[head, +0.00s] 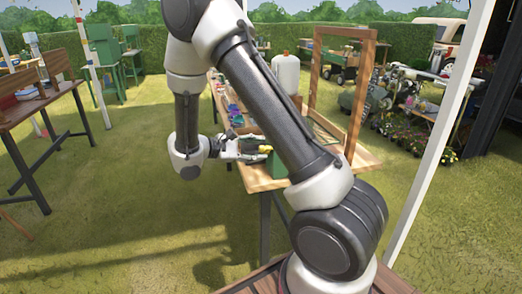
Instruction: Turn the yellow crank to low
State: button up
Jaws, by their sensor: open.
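My gripper (248,148) reaches right from my wrist, low over the near end of a wooden table. It is open. A small yellow part (265,149), which looks like the yellow crank, shows right at the fingertips. I cannot tell whether the fingers touch it or stand around it. A green box-like body (277,165) is just below and right of the yellow part. My arm covers part of this area, and the crank's setting is too small to read.
The wooden table (256,180) carries small coloured items (234,110) along its left side, a white jug (286,74) and an upright wooden frame (356,95). A white post (440,130) stands at right. Another table (38,105) is at left. Open grass (130,200) lies between.

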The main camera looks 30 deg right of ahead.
jog(key=shift+x, duration=1.05)
grip_shut()
jog(key=shift+r, duration=0.1)
jog(key=w+d+r+n+g+y, duration=0.1)
jog(key=w+r+n+g, duration=0.2)
jog(key=n, duration=0.4)
jog(key=shift+w+d+n+g+y, duration=0.35)
jog(key=shift+w+g, duration=0.35)
jog(key=shift+w, duration=0.7)
